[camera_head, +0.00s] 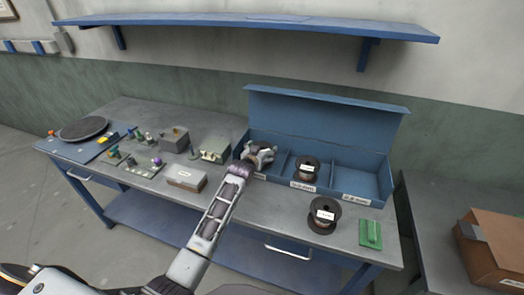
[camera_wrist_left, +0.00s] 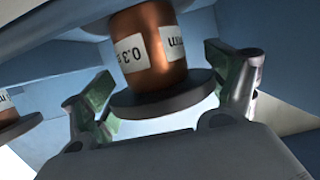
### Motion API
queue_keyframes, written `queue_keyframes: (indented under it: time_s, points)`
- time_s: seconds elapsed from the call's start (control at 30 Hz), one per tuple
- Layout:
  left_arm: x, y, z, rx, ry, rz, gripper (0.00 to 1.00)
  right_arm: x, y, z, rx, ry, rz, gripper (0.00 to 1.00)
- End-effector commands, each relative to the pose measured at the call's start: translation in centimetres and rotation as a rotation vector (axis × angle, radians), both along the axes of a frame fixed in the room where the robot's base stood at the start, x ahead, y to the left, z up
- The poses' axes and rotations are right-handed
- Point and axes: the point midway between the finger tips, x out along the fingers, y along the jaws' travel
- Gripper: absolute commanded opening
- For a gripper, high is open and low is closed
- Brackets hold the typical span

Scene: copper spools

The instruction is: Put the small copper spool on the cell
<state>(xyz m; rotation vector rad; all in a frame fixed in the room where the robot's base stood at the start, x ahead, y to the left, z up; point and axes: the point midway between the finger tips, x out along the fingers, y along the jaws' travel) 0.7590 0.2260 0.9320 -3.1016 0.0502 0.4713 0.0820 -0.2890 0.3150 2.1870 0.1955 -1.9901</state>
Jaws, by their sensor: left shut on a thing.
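My left gripper (camera_head: 261,154) is at the left compartment of the blue box. In the left wrist view its two fingers stand on either side of a copper spool (camera_wrist_left: 152,45) with dark flanges and a white "0.3" label, and it is shut on that spool. In the head view the gripper mostly hides the held spool. The blue compartment box (camera_head: 325,108) has an open lid and several cells. A dark spool (camera_head: 306,170) with a label sits in the middle cell. Another spool (camera_head: 324,216) stands on the table in front of the box. The right cell (camera_head: 355,178) looks empty.
A green block (camera_head: 370,235) lies near the table's right front edge. Left of the box are a grey-green device (camera_head: 213,149), a grey box (camera_head: 186,178) and several small parts. A blue shelf (camera_head: 240,23) hangs above. A cardboard box (camera_head: 497,245) stands on the right-hand table.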

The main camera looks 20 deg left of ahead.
Motion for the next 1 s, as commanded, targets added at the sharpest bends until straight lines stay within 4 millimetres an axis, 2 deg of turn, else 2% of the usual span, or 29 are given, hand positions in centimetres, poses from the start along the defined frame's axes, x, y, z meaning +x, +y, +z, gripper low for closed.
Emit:
queue_keyframes:
  time_s: [0.37,0.4,0.47,0.77,1.0]
  points:
    - [0.1,0.0,0.1,0.000,-0.006,0.000,0.39,1.1,0.0,0.0,0.000,-0.012,0.000,0.92]
    - [0.0,0.0,-0.2,0.000,0.000,0.000,0.91,1.2,0.0,0.0,0.000,-0.012,0.000,0.92]
    - [0.0,0.0,-0.2,0.000,0.000,0.000,0.99,1.2,0.0,0.0,0.000,-0.013,0.000,0.92]
    - [0.0,0.0,-0.2,0.000,0.000,0.000,1.00,1.0,0.0,0.0,0.000,-0.011,0.000,0.92]
    - [-0.1,0.0,0.1,0.000,-0.001,0.000,1.00,0.1,0.0,0.0,0.000,-0.001,0.000,0.92]
